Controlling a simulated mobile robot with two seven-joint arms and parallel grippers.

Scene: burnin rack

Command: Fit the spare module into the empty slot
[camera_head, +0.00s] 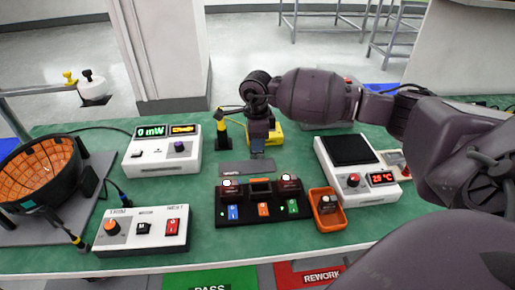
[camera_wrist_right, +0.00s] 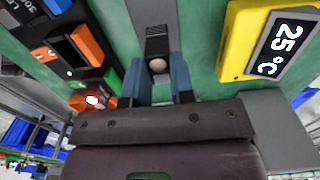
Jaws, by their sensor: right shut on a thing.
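The black rack (camera_head: 264,211) stands near the front of the green bench. Its left module (camera_head: 229,184) and right module (camera_head: 289,180) have pale round tops. The middle slot (camera_head: 261,188) between them looks empty. My right gripper (camera_head: 258,147) is behind the rack, above the bench. In the right wrist view its blue-grey fingers (camera_wrist_right: 161,80) are shut on a small dark module (camera_wrist_right: 157,45) with a pale round spot, which I take for the spare. In the head view the arm and fingers mostly hide that module. My left gripper is not in view.
An orange tray (camera_head: 327,221) right of the rack holds a dark part. A grey plate (camera_head: 247,169) lies behind the rack. A yellow display unit (camera_wrist_right: 235,42) is close to the gripper. White instruments (camera_head: 160,158) stand left and right (camera_head: 352,173); another control box (camera_head: 143,238) is front left.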

